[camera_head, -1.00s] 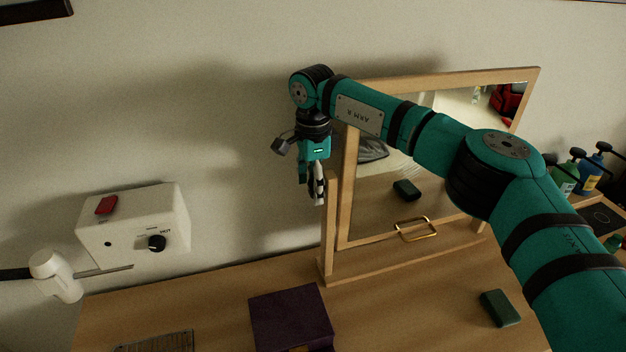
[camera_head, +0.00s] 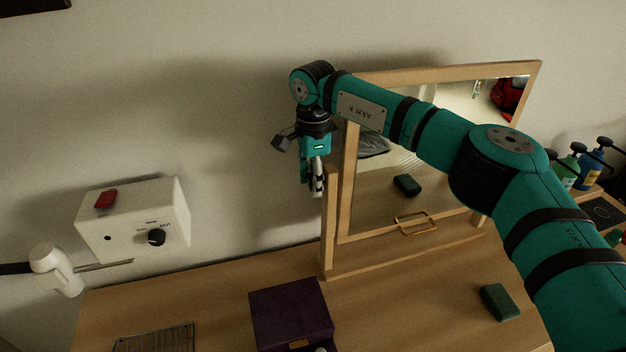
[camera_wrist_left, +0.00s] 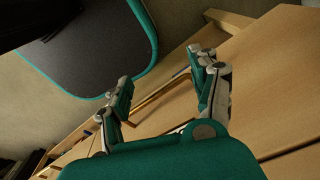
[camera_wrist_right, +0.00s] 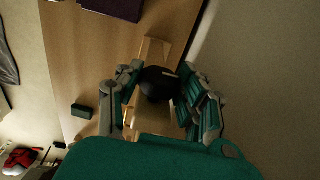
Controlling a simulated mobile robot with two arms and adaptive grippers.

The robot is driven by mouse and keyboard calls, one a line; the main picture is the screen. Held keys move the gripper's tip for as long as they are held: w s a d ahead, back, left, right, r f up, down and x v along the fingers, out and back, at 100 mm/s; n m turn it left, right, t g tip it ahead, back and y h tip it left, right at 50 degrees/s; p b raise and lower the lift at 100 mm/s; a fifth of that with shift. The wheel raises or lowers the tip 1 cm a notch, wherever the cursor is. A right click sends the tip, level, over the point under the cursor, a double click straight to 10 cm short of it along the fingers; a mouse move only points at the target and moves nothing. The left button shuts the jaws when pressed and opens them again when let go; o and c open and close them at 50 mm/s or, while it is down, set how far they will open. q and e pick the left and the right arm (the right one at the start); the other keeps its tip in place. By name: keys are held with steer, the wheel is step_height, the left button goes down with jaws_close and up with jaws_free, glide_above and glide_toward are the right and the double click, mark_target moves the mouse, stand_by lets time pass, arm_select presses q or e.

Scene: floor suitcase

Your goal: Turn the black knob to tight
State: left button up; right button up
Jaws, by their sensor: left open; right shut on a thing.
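The mirror (camera_head: 415,190) stands in a wooden frame on the wooden dresser top. My right gripper (camera_head: 316,188) hangs at the left post of the mirror stand. In the right wrist view a black knob (camera_wrist_right: 157,84) sits between its fingers (camera_wrist_right: 158,100), which are shut on it. In the head view this knob is hidden by the gripper. Any tight mark on it cannot be made out. My left gripper (camera_wrist_left: 168,72) shows only in its wrist view. It is open, with a brass bar (camera_wrist_left: 160,97) seen beyond its fingers.
A white wall box (camera_head: 130,220) at left carries a red switch and a black dial (camera_head: 157,237). A white dryer-like nozzle (camera_head: 55,268) is beside it. A purple box (camera_head: 290,312), a wire rack (camera_head: 155,340) and a green block (camera_head: 500,301) lie on the dresser. Bottles (camera_head: 590,168) stand at right.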

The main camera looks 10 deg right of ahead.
steer(key=shift+s+d+f+t+y+b, duration=0.15)
steer(key=shift+t+b, duration=0.9)
steer(key=shift+b, duration=1.9)
steer(key=shift+a+f+t+y+b, duration=0.2)
steer(key=shift+t+b, duration=0.8)
steer(key=shift+b, duration=2)
steer(key=shift+s+d+t+y+b, duration=0.2)
steer(key=shift+t+b, duration=0.85)
steer(key=shift+b, duration=1.9)
steer(key=shift+w+r+b, duration=0.1)
steer(key=shift+r+b, duration=0.1)
steer(key=shift+b, duration=0.35)
steer(key=shift+t, duration=0.3)
steer(key=shift+r, duration=0.1)
steer(key=o, duration=1.1)
steer(key=shift+o, duration=0.2)
steer(key=v, duration=1.2)
